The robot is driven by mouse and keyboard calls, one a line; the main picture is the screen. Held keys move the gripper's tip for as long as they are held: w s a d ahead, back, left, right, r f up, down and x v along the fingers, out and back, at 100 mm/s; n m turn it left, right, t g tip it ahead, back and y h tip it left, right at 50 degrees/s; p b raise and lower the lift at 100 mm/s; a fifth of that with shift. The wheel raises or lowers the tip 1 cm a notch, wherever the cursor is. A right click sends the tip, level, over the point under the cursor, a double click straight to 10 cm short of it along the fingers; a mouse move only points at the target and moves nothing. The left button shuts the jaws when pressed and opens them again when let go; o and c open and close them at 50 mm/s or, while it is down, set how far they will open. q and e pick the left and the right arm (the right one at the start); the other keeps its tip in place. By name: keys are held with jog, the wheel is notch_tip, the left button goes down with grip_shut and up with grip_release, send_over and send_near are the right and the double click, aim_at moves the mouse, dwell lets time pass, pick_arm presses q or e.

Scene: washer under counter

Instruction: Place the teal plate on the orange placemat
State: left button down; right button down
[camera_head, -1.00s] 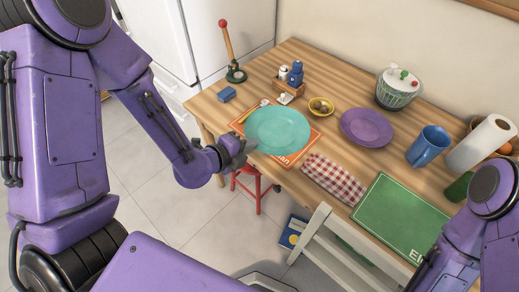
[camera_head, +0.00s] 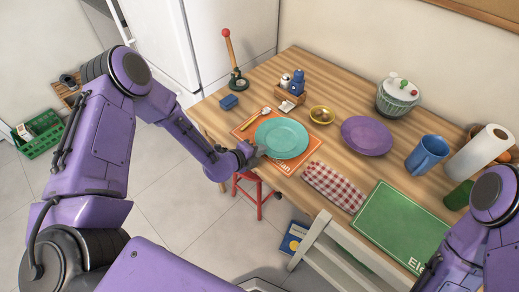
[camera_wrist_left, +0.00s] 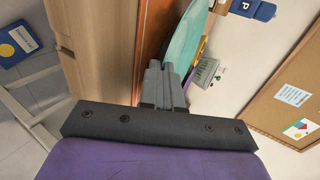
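The teal plate (camera_head: 283,137) is over the right part of the orange placemat (camera_head: 247,129), looking flat and at or very near its surface; I cannot tell whether it touches all round. My left gripper (camera_head: 257,152) is at the plate's near-left rim. In the left wrist view, the fingers (camera_wrist_left: 162,85) are close together on the edge of the plate (camera_wrist_left: 187,42), with the orange placemat (camera_wrist_left: 152,45) beside them. The placemat's left part and a strip along its near edge show. My right gripper is not visible; only my right arm shows at lower right.
A spoon or fork (camera_head: 265,115) lies on the placemat's left part. Behind are a condiment caddy (camera_head: 290,93) and a small yellow bowl (camera_head: 321,114). A purple plate (camera_head: 367,136) and checked cloth (camera_head: 334,186) are to the right. A red stool (camera_head: 258,190) stands below the edge.

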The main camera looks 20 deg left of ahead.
pick_arm(q)
jog(key=c, duration=1.6)
grip_release()
jog(key=shift+d, duration=0.1)
jog(key=shift+s+r, duration=0.1)
jog(key=v, duration=1.2)
jog(key=s+a+f+n+g+y, duration=0.1)
jog(key=s+f+n+g+y, duration=0.1)
jog(key=s+f+n, duration=0.3)
jog(key=s+a+f+n+g+y, duration=0.2)
jog(key=s+f+n, duration=0.3)
jog(key=s+n, duration=0.5)
jog(key=s+a+f+n+g+y, duration=0.2)
jog(key=s+f+n, duration=0.4)
jog(key=n, duration=0.7)
jog(key=shift+s+a+n+g+y+b, duration=0.1)
jog(key=shift+s+n+g+y+b, duration=0.3)
jog(key=shift+s+g+y, duration=0.6)
jog(key=shift+w, duration=0.25)
